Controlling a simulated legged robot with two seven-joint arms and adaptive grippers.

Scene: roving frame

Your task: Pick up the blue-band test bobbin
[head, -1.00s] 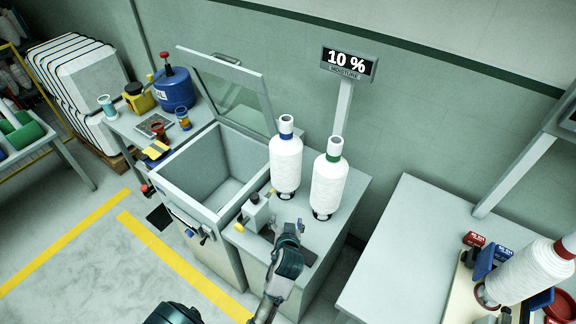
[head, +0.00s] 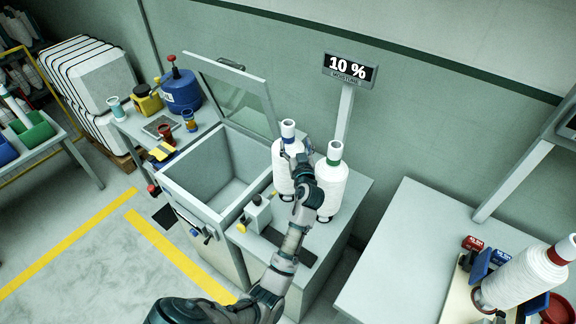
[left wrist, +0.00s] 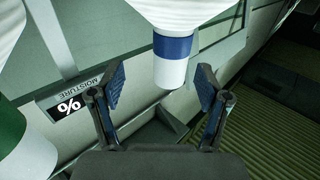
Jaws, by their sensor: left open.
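The blue-band test bobbin (head: 283,172) is a white yarn cone standing upright on the cabinet top beside the open chamber. Its blue band and white tube end (left wrist: 172,62) show in the left wrist view between the fingers. My left gripper (head: 300,155) is at the upper part of this bobbin and hides some of it. In the left wrist view the left gripper (left wrist: 160,92) is open, one finger on each side of the tube end, with gaps. A green-band bobbin (head: 330,190) stands close on the right, partly behind my arm. My right gripper is not in view.
The open chamber (head: 170,185) with its raised glass lid (head: 245,95) is left of the bobbins. A moisture sign reading 10 % (head: 349,69) stands on a post behind them. A mostly bare table (head: 400,250) is at the right, holding another large bobbin (head: 525,275).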

